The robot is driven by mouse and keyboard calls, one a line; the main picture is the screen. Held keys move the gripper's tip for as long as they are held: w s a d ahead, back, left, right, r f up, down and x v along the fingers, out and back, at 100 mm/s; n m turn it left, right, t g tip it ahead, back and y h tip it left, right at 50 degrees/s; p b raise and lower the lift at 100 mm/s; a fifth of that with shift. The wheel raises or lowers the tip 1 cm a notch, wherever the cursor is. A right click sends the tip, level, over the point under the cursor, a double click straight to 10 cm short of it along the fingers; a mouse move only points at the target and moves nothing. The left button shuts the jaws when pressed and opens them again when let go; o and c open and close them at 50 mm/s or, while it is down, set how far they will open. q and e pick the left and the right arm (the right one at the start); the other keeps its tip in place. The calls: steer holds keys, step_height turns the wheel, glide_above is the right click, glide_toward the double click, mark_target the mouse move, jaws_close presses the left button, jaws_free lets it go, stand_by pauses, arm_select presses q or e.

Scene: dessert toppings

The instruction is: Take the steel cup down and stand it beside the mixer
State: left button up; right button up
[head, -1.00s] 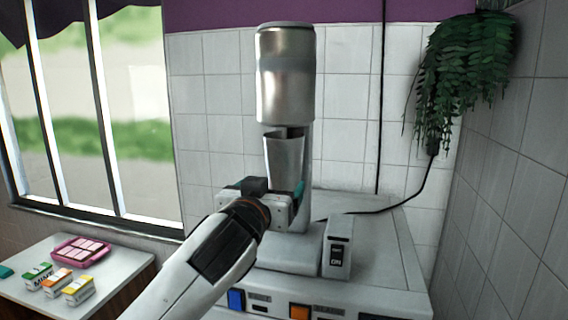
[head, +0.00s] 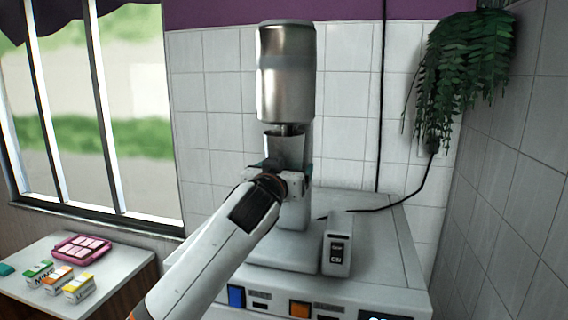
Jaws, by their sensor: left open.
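The mixer (head: 286,72) stands on a white machine top, with a shiny metal head and a column behind. The steel cup (head: 287,148) is upright under the mixer head, its rim close around the short spindle. My left gripper (head: 282,172) is at the lower part of the cup and open. My own wrist hides most of the fingers and the cup's base, so I cannot tell whether the fingers touch the cup. My right gripper is not in view.
A small switch box (head: 337,245) stands at the mixer's right front. The white counter (head: 375,250) is clear to the right of it. A side table (head: 115,262) at left holds a pink tray (head: 82,247) and several small boxes. A plant (head: 465,75) hangs at right.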

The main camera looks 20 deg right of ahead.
arm_select(q)
steer(key=c, duration=1.1)
steer(key=shift+r, duration=0.1)
steer(key=shift+c, duration=0.9)
steer(key=shift+d+r, duration=0.1)
steer(key=shift+r, duration=0.1)
steer(key=shift+s+a+g+y, duration=0.3)
steer(key=shift+s+g, duration=0.05)
steer(key=shift+g, duration=0.15)
steer(key=shift+s+f+b, duration=0.15)
steer(key=shift+f+b, duration=0.85)
steer(key=shift+f, duration=0.4)
